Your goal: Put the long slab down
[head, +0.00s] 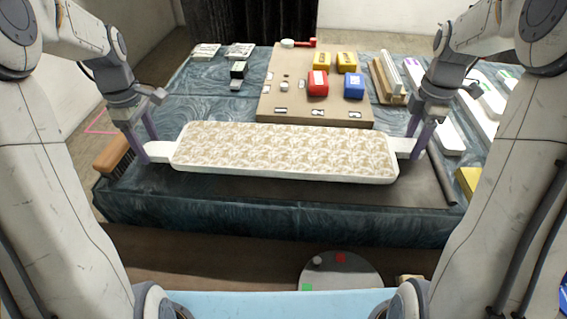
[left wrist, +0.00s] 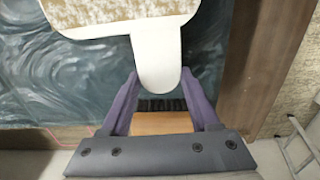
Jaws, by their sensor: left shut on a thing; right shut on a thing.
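The long slab (head: 285,148) is white with a tan and cream relief pattern and rounded corners. It lies level across the front of the table in the head view, with a white tab at each end. My left gripper (head: 143,152) is shut on the left tab; in the left wrist view the tab (left wrist: 157,65) sits between the purple fingers (left wrist: 160,88). My right gripper (head: 412,140) is shut on the right tab. The slab is over a dark mat (head: 420,182); I cannot tell whether it touches the mat or hangs just above it.
A wooden-backed brush (head: 112,157) lies beside the left gripper. Behind the slab, a brown board (head: 272,102) carries red, blue and yellow blocks. White slabs (head: 487,102) and a yellow block (head: 467,181) lie at the right. The table's front edge is close in front.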

